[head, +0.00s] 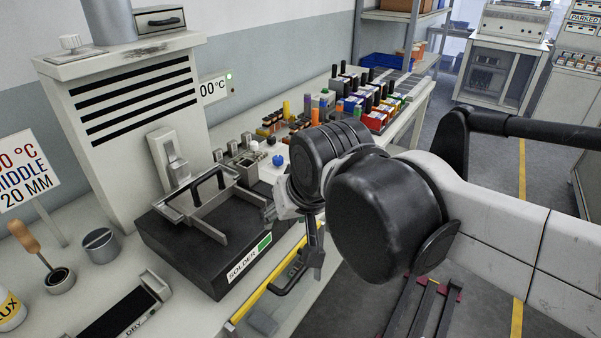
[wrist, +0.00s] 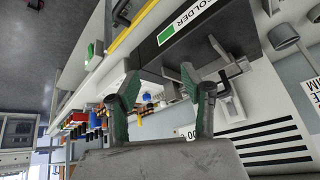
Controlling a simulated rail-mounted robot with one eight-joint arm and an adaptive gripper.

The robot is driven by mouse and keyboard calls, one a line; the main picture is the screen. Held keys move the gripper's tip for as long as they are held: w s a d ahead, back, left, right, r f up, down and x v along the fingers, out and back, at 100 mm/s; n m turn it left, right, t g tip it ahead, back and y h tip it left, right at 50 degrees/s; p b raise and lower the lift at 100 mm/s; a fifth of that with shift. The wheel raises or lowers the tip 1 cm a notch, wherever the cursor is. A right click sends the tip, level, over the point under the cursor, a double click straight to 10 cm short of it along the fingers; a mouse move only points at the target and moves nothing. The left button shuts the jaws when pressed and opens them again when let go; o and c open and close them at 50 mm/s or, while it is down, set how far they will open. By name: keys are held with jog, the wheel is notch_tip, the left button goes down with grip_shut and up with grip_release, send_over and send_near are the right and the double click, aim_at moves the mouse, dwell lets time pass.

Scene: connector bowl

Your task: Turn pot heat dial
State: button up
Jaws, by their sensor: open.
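The black solder pot (head: 190,250) stands on the bench, with a "SOLDER" label and green patch on its front edge. The wrist view shows the pot (wrist: 185,45) upside down. No dial marked as pot heat is readable. A pale knob (head: 70,43) sits on top of the vented cabinet at left; I cannot tell whether it is the heat dial. My gripper (head: 312,262) is in front of the pot's right end, at the bench's front edge. In the wrist view my gripper (wrist: 158,85) has its green-padded fingers apart with nothing between them.
A yellow rail (head: 268,282) and dark handle run along the bench front. Connectors and colored bins (head: 375,105) fill the bench behind. A grey slotted cylinder (head: 100,245), a wood-handled tool (head: 30,240) and a temperature sign (head: 28,175) stand left.

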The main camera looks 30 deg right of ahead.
jog(key=w+d+r+m+g+p, duration=0.1)
jog(key=w+d+m+g+p, duration=0.15)
jog(key=w+d+m, duration=0.7)
jog(key=w+d+r+m+g+p, duration=0.1)
jog(key=w+d+m+g, duration=0.45)
jog(key=w+m, duration=0.75)
jog(key=f, duration=0.4)
jog(key=w+d+f+n+t+b, duration=0.1)
jog(key=f, duration=0.4)
jog(key=d+f+n, duration=0.1)
jog(key=f, duration=0.3)
jog(key=shift+w+f+n+t, duration=0.2)
jog(key=shift+w+n+t, duration=0.05)
jog(key=shift+w+t, duration=0.05)
jog(key=shift+c, duration=0.5)
jog(key=c, duration=1)
jog(key=shift+b, duration=0.3)
jog(key=shift+c, duration=0.2)
